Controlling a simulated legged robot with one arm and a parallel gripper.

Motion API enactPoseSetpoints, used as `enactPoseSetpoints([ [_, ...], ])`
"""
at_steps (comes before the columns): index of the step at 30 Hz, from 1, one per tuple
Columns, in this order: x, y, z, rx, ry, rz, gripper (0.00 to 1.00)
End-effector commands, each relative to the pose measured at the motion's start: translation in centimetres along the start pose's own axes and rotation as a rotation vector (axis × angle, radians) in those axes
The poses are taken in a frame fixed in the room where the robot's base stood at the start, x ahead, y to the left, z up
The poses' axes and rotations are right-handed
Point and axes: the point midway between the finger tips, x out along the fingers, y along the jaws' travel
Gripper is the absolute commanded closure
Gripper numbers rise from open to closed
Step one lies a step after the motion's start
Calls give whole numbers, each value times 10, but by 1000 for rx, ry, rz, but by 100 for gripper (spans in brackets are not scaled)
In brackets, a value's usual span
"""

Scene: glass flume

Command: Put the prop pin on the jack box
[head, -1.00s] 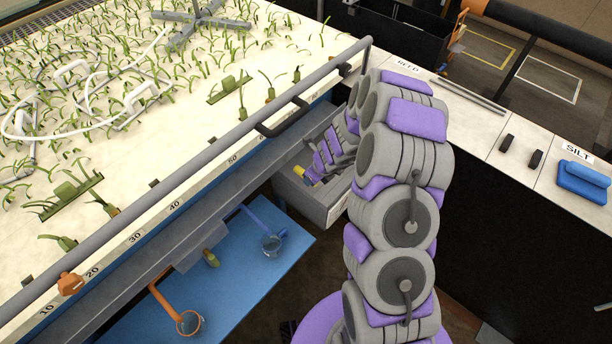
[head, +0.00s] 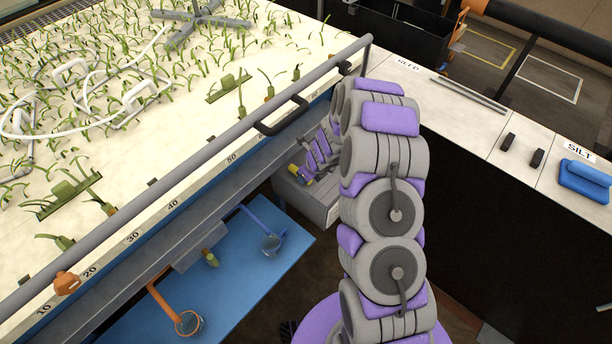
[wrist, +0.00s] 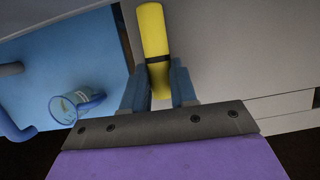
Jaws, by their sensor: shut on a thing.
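The prop pin, a yellow rod with a black band (wrist: 153,30), is between the two blue-grey fingers of my gripper (wrist: 160,90) in the wrist view. My gripper is shut on it. In the head view the pin's yellow end (head: 293,168) shows small beside my purple and grey gripper (head: 304,176), under the flume's rail. A grey box (head: 318,204) with a pale label, which looks like the jack box, stands just below my gripper. In the wrist view a grey surface (wrist: 225,45) fills the area behind the pin. I cannot tell whether they touch.
A blue board (head: 225,290) lies below with a blue-handled cup (head: 271,244) and an orange-handled cup (head: 188,323). The grey flume rail (head: 200,160) runs close above my gripper. The white counter (head: 470,110) is at the right.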

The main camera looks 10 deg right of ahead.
Motion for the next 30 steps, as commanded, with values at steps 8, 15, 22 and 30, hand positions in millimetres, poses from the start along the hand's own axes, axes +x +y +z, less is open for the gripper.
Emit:
enactPoseSetpoints([
  [8,0,0,0,-1,0,0,100],
  [15,4,0,-1,-1,-1,0,65],
  [22,4,0,-1,0,-1,0,47],
  [30,4,0,-2,-1,0,-1,47],
])
